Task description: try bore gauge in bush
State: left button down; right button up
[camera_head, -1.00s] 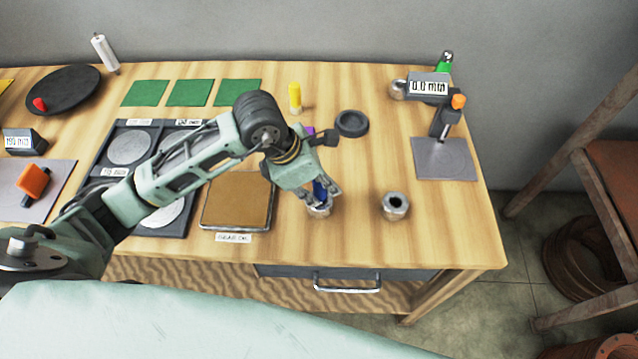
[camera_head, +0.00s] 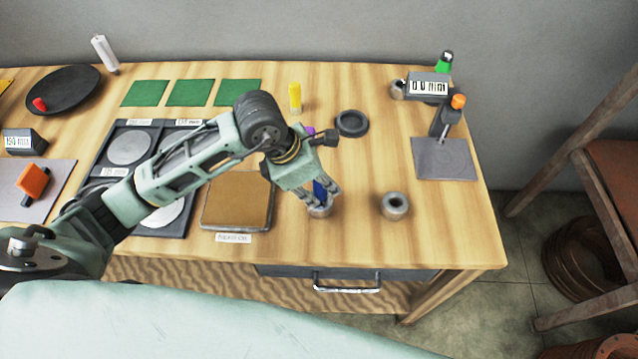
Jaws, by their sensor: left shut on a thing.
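My left gripper (camera_head: 326,198) points down near the front middle of the bench, shut on a blue-handled piece (camera_head: 320,188) that looks like the bore gauge. A metal bush (camera_head: 319,211) stands directly below it. The fingers hide the lower end of the blue piece, so I cannot tell whether it is inside the bore or just above it. A second metal bush (camera_head: 395,207) stands upright to the right, with its dark bore open upward. My right gripper is not in view.
A brown pad (camera_head: 237,202) lies left of the gripper. A dark ring (camera_head: 351,123) and a yellow-handled piece (camera_head: 295,97) stand behind. A gauge stand with a display (camera_head: 428,87) is at the back right. Bench between the right bush and the grey plate (camera_head: 444,159) is clear.

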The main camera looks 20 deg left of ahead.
pick_arm(q)
jog(key=shift+r, duration=0.2)
jog(key=shift+r+p, duration=2)
jog(key=shift+r, duration=1.3)
